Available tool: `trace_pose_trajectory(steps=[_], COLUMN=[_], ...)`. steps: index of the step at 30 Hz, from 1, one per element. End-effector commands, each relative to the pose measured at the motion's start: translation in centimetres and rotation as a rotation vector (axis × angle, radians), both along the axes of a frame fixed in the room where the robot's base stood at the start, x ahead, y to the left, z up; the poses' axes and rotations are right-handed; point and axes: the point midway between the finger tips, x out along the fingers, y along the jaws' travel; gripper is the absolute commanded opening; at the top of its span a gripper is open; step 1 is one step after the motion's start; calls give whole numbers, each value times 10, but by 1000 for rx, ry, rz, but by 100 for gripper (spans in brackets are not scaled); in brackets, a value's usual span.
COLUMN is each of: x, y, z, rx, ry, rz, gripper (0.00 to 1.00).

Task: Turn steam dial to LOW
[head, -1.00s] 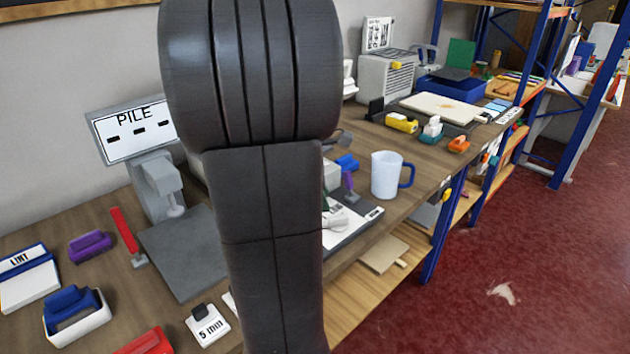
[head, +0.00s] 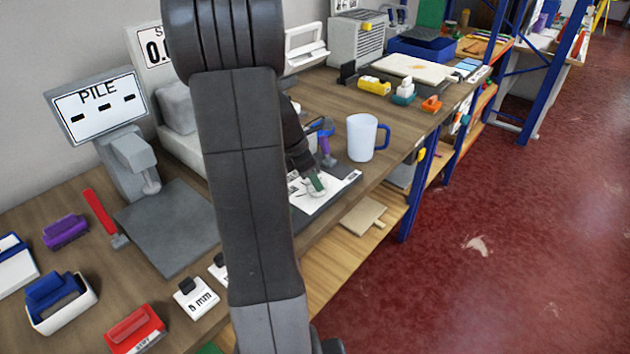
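No dial marked steam or LOW can be made out. A grey ribbed box (head: 357,42) at the back of the bench carries a small yellow knob (head: 367,26); its marking is too small to read, so I cannot tell whether it is the steam dial. My large dark arm fills the middle of the head view and hides part of the bench. A dark end part, seemingly my gripper (head: 308,166), shows past the arm's right side, above a white sheet and close to a small green-and-white item (head: 317,186). Its fingers are not clear, and I cannot tell whether they touch it.
The PILE display (head: 97,108), a grey plate (head: 165,225) and a red block (head: 135,330) are at the left. Blue shelf posts (head: 412,190) edge the bench; red floor (head: 500,270) lies clear at right.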

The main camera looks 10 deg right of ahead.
Motion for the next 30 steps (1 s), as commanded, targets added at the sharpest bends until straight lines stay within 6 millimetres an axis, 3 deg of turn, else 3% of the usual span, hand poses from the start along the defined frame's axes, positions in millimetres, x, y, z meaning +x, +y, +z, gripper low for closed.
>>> trace_pose_trajectory(steps=[5, 14, 20, 30], x=[0, 1, 1, 1], y=[-5, -6, -6, -6], z=[-13, -14, -14, -13], rx=[1, 1, 1, 0], ry=[1, -1, 0, 1], rz=[-1, -1, -1, -33], gripper=[38, 38, 0, 0])
